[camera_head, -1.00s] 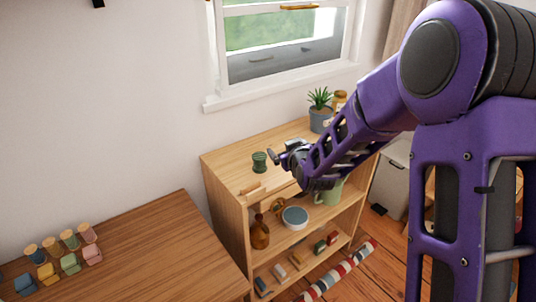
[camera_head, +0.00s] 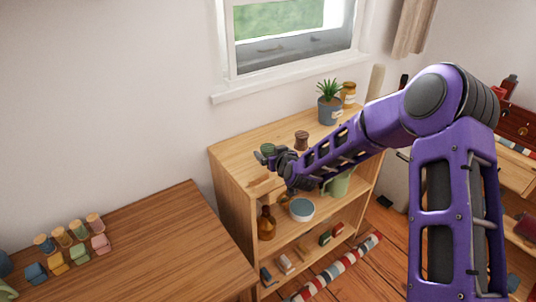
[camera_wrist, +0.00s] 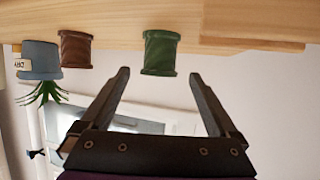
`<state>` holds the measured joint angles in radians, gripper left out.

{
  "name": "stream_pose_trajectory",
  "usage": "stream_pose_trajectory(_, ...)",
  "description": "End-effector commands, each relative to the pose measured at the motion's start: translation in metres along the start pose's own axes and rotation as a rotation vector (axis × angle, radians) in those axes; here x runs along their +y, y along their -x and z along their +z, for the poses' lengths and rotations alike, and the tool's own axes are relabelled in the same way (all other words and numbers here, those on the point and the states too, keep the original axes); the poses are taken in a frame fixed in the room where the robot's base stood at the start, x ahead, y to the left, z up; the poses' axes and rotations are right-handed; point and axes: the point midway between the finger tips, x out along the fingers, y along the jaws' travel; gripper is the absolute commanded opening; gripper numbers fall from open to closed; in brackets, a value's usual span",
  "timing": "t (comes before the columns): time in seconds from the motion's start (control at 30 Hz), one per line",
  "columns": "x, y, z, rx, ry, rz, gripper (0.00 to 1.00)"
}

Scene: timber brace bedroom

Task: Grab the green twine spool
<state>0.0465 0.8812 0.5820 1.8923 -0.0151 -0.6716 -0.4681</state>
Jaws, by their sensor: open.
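The green twine spool (camera_head: 267,149) stands on the top of the wooden shelf unit, partly hidden behind my gripper in the head view. In the wrist view, which is upside down, the green spool (camera_wrist: 161,52) appears ahead of the two fingers, between their lines and apart from them. My gripper (camera_wrist: 158,80) is open and empty. In the head view my gripper (camera_head: 264,157) is at the shelf top's front edge, just in front of the spool.
A brown spool (camera_head: 301,140) stands to the right of the green one, also seen in the wrist view (camera_wrist: 75,50). A potted plant (camera_head: 329,108) and an amber jar (camera_head: 348,93) are farther back right. A wooden block (camera_head: 265,184) lies near the front left edge.

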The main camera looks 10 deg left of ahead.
Motion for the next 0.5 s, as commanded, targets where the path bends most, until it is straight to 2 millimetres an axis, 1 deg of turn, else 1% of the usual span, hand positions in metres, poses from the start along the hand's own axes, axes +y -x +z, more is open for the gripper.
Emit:
stream_pose_trajectory(0.03,0.000,-0.006,0.000,0.001,-0.001,0.000,0.95)
stream_pose_trajectory(0.1,0.000,-0.012,0.000,0.001,0.000,0.000,0.95)
stream_pose_trajectory(0.27,0.000,-0.020,0.001,0.000,0.000,0.000,0.95)
stream_pose_trajectory(0.5,0.001,-0.051,0.007,0.000,0.000,-0.001,0.95)
